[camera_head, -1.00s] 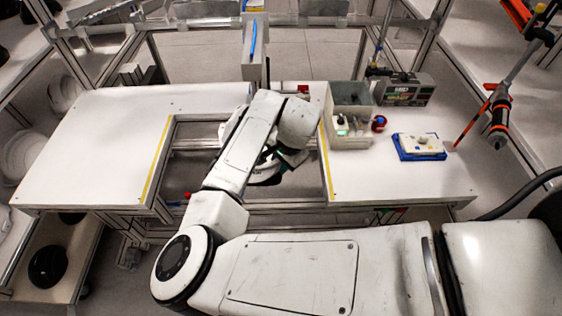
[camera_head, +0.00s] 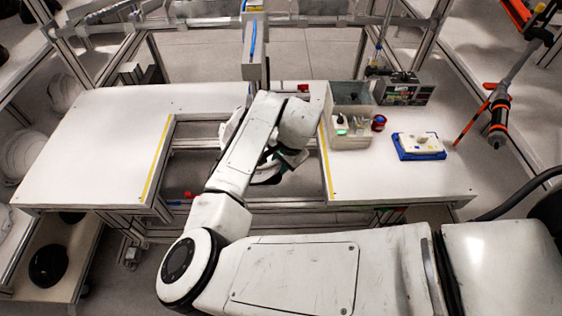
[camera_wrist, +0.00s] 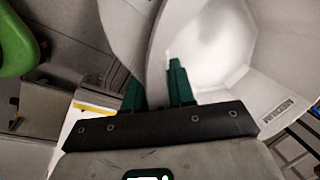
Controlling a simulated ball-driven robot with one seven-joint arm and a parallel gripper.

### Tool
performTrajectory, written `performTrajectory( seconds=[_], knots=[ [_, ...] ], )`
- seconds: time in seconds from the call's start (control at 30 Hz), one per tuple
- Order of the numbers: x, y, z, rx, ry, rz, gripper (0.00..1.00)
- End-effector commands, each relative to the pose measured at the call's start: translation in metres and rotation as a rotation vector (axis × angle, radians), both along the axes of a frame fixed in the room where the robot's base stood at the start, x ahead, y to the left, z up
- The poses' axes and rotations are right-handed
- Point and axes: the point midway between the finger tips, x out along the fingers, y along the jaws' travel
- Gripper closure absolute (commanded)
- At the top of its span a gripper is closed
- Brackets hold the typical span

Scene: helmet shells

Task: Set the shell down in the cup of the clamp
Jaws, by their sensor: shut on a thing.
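My gripper (camera_wrist: 156,84) shows its green fingers in the wrist view, shut on the rim of the white shell (camera_wrist: 218,45). The shell's pale hollow inside fills the upper right of that view, and its edge runs up between the fingers. In the head view my gripper (camera_head: 288,158) is over the gap in the middle of the workbench, largely hidden by my arm. The shell is mostly hidden there too. I cannot make out the clamp's cup for certain. A bright green curved thing (camera_wrist: 16,38) is at the left edge of the wrist view, apart from the fingers.
The white workbench (camera_head: 90,135) has yellow strips (camera_head: 155,165) beside its central gap. The left bench top is clear.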

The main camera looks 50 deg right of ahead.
Motion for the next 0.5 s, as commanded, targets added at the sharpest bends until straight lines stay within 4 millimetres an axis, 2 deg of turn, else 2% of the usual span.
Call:
performTrajectory(
  seconds=[0.27, 0.3, 0.5],
  knots=[
    [0.0006, 0.0, -0.001, 0.0, -0.001, 0.0, 1.0],
    [0.0006, 0.0, -0.001, 0.0, -0.001, 0.0, 0.73],
    [0.0003, 0.0, -0.0013, 0.0, -0.001, 0.0, 0.54]
  ],
)
